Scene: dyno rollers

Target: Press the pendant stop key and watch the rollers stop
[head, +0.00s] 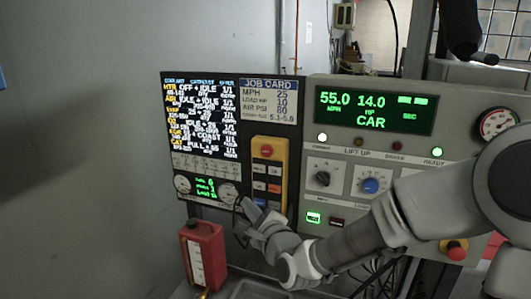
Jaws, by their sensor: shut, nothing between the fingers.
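The yellow pendant (260,143) hangs upright on the panel in the head view, left of the console. My gripper (249,205) is shut and empty, in front of the pendant's lower left part. It hides some of the lower keys. I cannot tell whether it touches the pendant. The rollers are not in view.
The console display (375,110) reads 55.0, 14.0 and CAR. A green READY lamp (437,152) is lit. My arm covers the console's right part.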

